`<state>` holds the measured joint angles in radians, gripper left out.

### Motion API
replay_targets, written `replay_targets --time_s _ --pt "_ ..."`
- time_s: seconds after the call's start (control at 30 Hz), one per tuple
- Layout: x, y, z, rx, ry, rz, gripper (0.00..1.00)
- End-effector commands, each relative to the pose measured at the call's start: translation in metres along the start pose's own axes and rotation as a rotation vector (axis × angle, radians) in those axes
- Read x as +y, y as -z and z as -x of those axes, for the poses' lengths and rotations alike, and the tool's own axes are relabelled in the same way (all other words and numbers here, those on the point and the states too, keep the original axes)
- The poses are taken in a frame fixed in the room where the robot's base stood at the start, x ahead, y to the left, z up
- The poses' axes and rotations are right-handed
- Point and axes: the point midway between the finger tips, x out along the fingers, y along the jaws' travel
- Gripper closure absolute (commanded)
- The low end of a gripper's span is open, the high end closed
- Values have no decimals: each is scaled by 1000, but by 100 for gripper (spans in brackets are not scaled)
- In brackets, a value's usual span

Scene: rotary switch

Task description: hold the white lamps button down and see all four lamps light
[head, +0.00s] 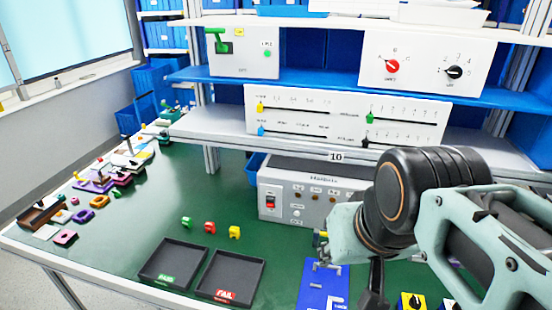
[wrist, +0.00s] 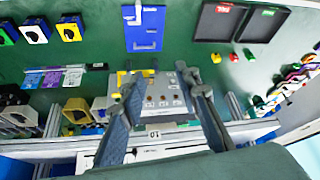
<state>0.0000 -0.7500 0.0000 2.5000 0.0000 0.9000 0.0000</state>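The grey test box (head: 285,180) stands at the back of the green table under the shelf. Its front has a red rocker switch (head: 270,201), a row of small brownish lamps (head: 315,195) that look unlit, and a small white button (head: 296,213) below them. My arm covers the box's right end. In the wrist view the box (wrist: 160,104) shows between the two fingers of my gripper (wrist: 158,80). The fingers are spread wide with nothing between their tips. They appear apart from the box, and the white button is too small to make out there.
A shelf edge marked 10 (head: 337,156) overhangs the box. Black PASS (head: 172,263) and FAIL (head: 230,277) trays lie in front, with green, red and yellow pieces behind them. A blue plate (head: 313,290) lies below my wrist.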

Motion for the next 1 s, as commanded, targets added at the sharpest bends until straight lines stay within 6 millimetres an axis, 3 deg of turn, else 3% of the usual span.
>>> replay_targets --time_s 0.03,0.23,1.0 --pt "0 0 0 0 0 0 77" --pt "0 0 0 0 0 0 99" --pt "0 0 0 0 0 0 100"
